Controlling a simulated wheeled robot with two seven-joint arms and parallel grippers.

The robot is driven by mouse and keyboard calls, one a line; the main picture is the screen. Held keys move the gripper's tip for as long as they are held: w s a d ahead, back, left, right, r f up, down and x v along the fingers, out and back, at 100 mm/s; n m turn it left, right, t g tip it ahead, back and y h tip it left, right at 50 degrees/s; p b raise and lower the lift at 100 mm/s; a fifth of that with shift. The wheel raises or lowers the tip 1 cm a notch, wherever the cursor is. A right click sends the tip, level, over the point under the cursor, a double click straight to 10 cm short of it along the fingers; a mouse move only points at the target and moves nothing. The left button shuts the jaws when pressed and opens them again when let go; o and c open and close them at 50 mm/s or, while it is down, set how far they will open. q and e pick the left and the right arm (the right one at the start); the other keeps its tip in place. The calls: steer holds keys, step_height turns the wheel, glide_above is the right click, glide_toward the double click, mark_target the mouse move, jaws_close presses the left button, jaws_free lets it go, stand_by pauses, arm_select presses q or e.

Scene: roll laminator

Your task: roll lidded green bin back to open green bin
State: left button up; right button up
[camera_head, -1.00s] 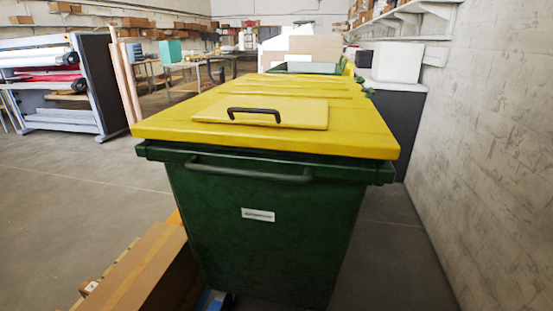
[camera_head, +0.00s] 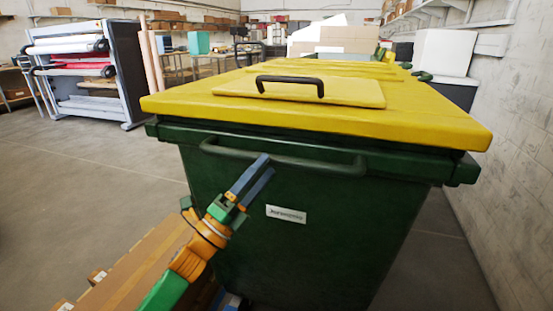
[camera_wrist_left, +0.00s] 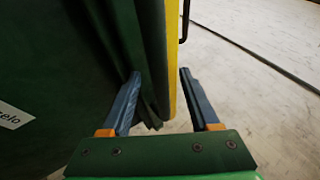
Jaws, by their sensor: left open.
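The lidded green bin (camera_head: 330,235) stands upright close in front of me, with a yellow lid (camera_head: 420,115), a black lid handle (camera_head: 290,84) and a green bar handle (camera_head: 285,160) under its near rim. My left gripper (camera_head: 263,168) is in front of the near wall, just below the bar handle. Its blue fingers are apart and empty. In the left wrist view the gripper (camera_wrist_left: 160,73) is open, with the bin's green rim and yellow lid edge (camera_wrist_left: 171,60) beyond and between the fingers. Contact cannot be told. The open green bin is not clearly visible behind the lid. My right gripper is not in view.
Brown cardboard boxes (camera_head: 125,270) lie on the floor at the bin's lower left. A roll laminator rack (camera_head: 85,75) stands at the back left. A white wall (camera_head: 510,180) runs along the right. Open floor (camera_head: 70,190) lies to the left.

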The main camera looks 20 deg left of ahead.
mark_target(269, 164)
arm_select(q)
steer(key=x, duration=0.3)
steer(key=shift+s+r, duration=0.1)
steer(key=shift+w+d, duration=0.15)
steer(key=shift+w, duration=0.2)
jaws_close()
stand_by(0.9)
